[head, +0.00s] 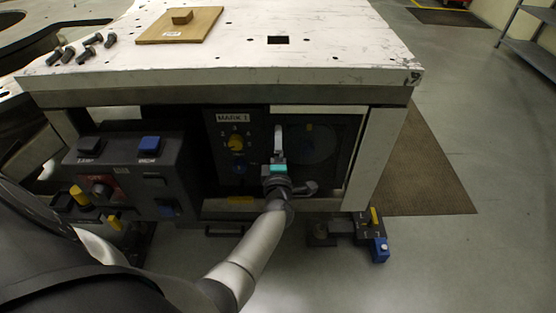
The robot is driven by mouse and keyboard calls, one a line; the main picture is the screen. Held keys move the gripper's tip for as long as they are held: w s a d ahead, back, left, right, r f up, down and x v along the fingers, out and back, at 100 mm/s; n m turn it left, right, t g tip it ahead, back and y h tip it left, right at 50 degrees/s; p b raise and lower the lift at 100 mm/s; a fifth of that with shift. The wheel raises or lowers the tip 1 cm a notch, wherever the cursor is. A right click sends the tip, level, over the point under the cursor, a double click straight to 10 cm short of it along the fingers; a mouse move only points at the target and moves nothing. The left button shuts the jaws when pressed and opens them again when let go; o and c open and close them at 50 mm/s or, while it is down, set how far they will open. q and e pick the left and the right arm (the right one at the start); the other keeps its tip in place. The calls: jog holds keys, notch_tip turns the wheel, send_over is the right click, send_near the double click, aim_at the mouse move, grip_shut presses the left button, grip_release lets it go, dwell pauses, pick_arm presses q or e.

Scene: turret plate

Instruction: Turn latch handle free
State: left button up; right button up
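A pale upright bar (279,138), which looks like the latch handle, stands at the left edge of a dark panel with a round outline (312,143) on the front of the white-topped bench. My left gripper (278,163), with a teal band below its tips, is at the lower end of this bar. The gripper hides that end. I cannot tell whether its fingers are closed on the bar or only near it. My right gripper is out of view.
A dark control box (131,165) stands further left. A small blue-ended pedal unit (380,250) is on the floor at right. Bolts (83,49) and a wooden board (180,24) lie on the bench top.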

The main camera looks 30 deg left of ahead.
pick_arm(q)
jog(key=p+v, duration=0.4)
jog(key=v, duration=1.1)
jog(key=shift+p, duration=0.35)
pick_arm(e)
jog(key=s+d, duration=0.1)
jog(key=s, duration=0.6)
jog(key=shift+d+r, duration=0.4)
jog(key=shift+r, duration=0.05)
pick_arm(q)
jog(key=s+d+f+m+g+h+p, duration=0.5)
jog(key=s+d+f+m+h+p, duration=0.55)
jog(key=m, duration=0.55)
jog(key=s+a+f+m+g+p, duration=0.2)
jog(key=s+a+f+m+g, duration=0.1)
jog(key=s, duration=0.9)
jog(key=s+a+f+m+g+p, duration=0.2)
jog(key=s+m+g, duration=0.4)
jog(key=s, duration=0.7)
jog(key=shift+a+f+m+y+p, duration=0.35)
jog(key=shift+a+f+m+y, duration=0.15)
jog(key=shift+a+m, duration=0.3)
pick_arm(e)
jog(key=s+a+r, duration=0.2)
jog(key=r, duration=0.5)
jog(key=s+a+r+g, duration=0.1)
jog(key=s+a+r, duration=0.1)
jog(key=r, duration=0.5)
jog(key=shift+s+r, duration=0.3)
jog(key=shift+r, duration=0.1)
